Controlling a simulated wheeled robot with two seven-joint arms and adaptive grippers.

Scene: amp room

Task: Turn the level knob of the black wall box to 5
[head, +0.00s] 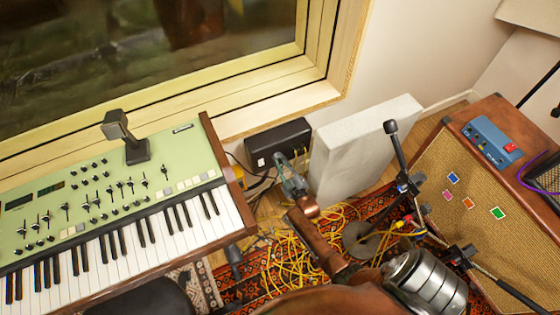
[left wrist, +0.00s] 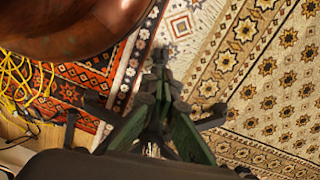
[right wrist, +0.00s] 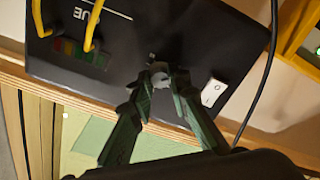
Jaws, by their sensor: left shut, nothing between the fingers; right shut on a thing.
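The black wall box (head: 265,145) is mounted low on the wall below the window corner. In the right wrist view its black face (right wrist: 130,25) fills the upper part, with upside-down white lettering. A small grey level knob (right wrist: 160,80) sits on that face. My right gripper (right wrist: 158,84), which also shows in the head view (head: 280,160), is shut on the knob, its fingertips at either side. The fingers partly cover the knob, and no scale or setting can be read. My left gripper (left wrist: 160,75) is shut and empty above the patterned rugs.
Yellow cables (right wrist: 93,25) plug into the box, and a white rocker switch (right wrist: 213,92) is beside the knob. A green keyboard (head: 110,195) stands left, a pale panel (head: 360,145) right of the box. A microphone stand (head: 397,150) and amplifier (head: 480,190) are further right.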

